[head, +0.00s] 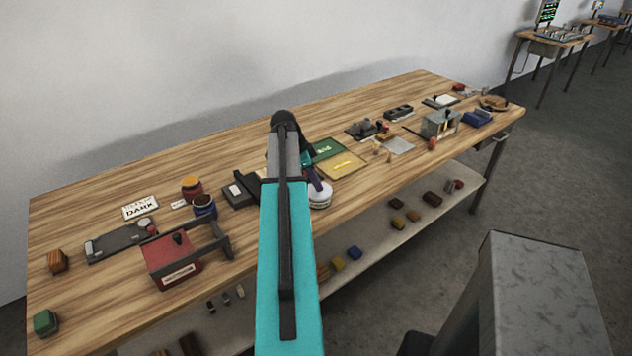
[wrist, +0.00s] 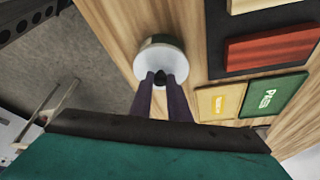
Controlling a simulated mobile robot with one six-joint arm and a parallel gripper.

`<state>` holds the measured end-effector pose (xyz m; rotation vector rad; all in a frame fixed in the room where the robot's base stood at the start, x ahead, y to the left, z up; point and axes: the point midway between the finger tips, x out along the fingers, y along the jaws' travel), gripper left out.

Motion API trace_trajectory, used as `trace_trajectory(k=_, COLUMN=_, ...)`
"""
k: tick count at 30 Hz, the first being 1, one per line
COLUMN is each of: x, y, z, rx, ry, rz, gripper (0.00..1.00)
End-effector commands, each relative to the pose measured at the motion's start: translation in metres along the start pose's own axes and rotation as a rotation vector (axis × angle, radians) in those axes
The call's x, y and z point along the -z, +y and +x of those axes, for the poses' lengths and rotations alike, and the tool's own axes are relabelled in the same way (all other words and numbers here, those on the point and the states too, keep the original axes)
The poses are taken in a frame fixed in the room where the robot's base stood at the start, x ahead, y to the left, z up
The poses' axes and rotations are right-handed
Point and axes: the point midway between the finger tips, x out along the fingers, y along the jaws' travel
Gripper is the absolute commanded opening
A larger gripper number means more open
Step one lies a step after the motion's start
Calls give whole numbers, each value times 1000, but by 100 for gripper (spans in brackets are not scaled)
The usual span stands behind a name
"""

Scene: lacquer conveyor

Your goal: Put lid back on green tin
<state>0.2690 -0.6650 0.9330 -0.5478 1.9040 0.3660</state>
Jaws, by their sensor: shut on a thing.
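My gripper (wrist: 157,82) is shut on the dark knob of a pale round lid (wrist: 174,63) in the wrist view. A sliver of a dark green rim and pale side, apparently the green tin (wrist: 157,39), shows past the lid's far edge. In the head view, my gripper (head: 317,184) points down at a pale round tin or lid (head: 320,199) near the table's front edge. My arm partly covers it there. The lid lies over the tin, but I cannot tell whether it is fully seated or just above.
Green and yellow cards (head: 341,165) lie just behind the tin. A black box (head: 238,193) is left of it. A red box (head: 174,262) and dark blue jar (head: 204,207) stand further left. The wooden table (head: 120,205) has free room at the back.

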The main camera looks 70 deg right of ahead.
Motion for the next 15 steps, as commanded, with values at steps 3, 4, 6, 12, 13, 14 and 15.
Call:
trace_trajectory(k=3, x=0, y=0, z=0, rx=0, ry=0, rz=0, gripper=0)
trace_trajectory(k=4, x=0, y=0, z=0, rx=0, ry=0, rz=0, gripper=0)
trace_trajectory(k=6, x=0, y=0, z=0, rx=0, ry=0, rz=0, gripper=0)
trace_trajectory(k=12, x=0, y=0, z=0, rx=0, ry=0, rz=0, gripper=38)
trace_trajectory(k=13, x=0, y=0, z=0, rx=0, ry=0, rz=0, gripper=38)
trace_trajectory(k=14, x=0, y=0, z=0, rx=0, ry=0, rz=0, gripper=38)
trace_trajectory(k=15, x=0, y=0, z=0, rx=0, ry=0, rz=0, gripper=38)
